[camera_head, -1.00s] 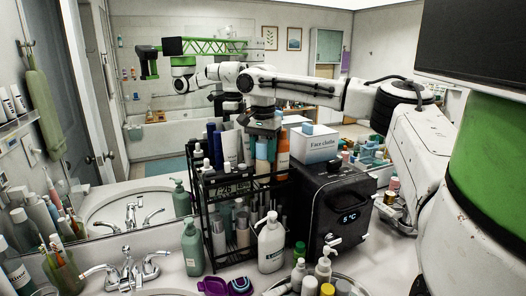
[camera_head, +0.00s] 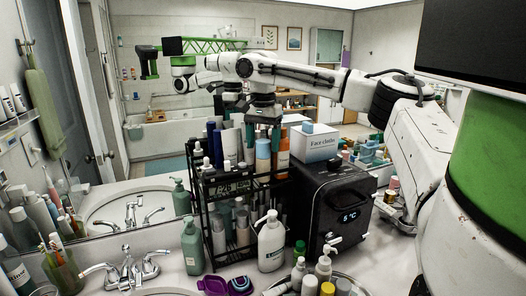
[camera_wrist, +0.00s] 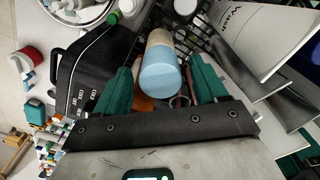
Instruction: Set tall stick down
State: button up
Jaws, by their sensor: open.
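The tall stick (camera_head: 262,167), a cream cylinder with a light blue top, stands upright on the upper level of the black wire rack (camera_head: 210,232). Its lower end is partly hidden by the rack's rail. My gripper (camera_head: 263,133) is above it, pointing down, with its teal fingers apart. In the wrist view the blue end of the stick (camera_wrist: 160,70) shows between the spread fingers of my gripper (camera_wrist: 163,84), with gaps on both sides. The stick looks free of the fingers.
An orange bottle (camera_head: 283,160) stands close on the right, with dark blue and white tubes on the left. A black box (camera_head: 333,215) bearing a face cloths box (camera_head: 314,147) is right of the rack. Pump bottles (camera_head: 271,245) stand in front.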

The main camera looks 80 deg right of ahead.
notch_tip(320, 180, up, 9)
jog(key=shift+r+b, duration=0.1)
jog(key=shift+b, duration=0.3)
dwell(0.5)
